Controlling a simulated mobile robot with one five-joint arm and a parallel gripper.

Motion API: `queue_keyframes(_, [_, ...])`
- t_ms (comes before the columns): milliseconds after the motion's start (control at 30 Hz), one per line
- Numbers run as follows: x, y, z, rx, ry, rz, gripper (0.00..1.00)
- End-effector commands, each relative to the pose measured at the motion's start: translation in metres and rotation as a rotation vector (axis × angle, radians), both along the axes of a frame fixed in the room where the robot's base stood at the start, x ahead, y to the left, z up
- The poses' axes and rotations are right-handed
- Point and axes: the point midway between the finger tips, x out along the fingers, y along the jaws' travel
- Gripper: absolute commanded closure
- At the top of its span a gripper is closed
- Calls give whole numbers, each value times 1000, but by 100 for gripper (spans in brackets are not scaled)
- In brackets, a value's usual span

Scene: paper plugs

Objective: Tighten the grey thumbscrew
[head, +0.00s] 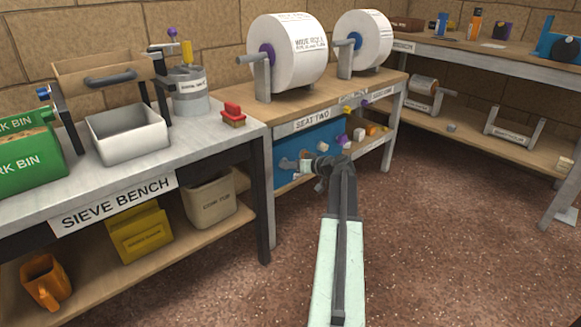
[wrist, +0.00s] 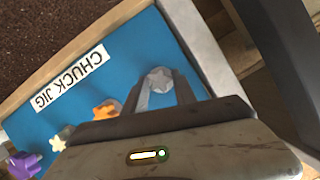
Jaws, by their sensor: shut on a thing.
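The grey thumbscrew (wrist: 160,76) is a small lobed knob on a blue board labelled CHUCK JIG (wrist: 68,79) in the wrist view. My gripper (wrist: 162,84) is shut on it, with one dark finger on each side of the knob. In the head view my gripper (head: 308,165) reaches in front of the blue board (head: 290,177), under the SEAT TWO bench. The thumbscrew's base and thread are hidden, so I cannot tell how far in it sits.
An orange knob (wrist: 105,108), a cream knob (wrist: 58,138) and a purple knob (wrist: 25,164) sit beside it on the board. A grey bench leg (head: 268,190) stands left of my gripper. The brown floor (head: 450,230) at right is clear.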

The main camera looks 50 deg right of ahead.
Motion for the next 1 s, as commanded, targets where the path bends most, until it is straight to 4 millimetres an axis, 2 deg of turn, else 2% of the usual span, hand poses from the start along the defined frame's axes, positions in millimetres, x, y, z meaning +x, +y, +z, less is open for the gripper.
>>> queue_keyframes(567, [-1, 0, -1, 40, 1, 0, 100])
queue_keyframes(600, [-1, 0, -1, 40, 1, 0, 64])
queue_keyframes(667, [-1, 0, -1, 40, 1, 1, 48])
queue_keyframes(700, [-1, 0, -1, 40, 0, 1, 45])
queue_keyframes(1000, [-1, 0, 0, 40, -1, 0, 45])
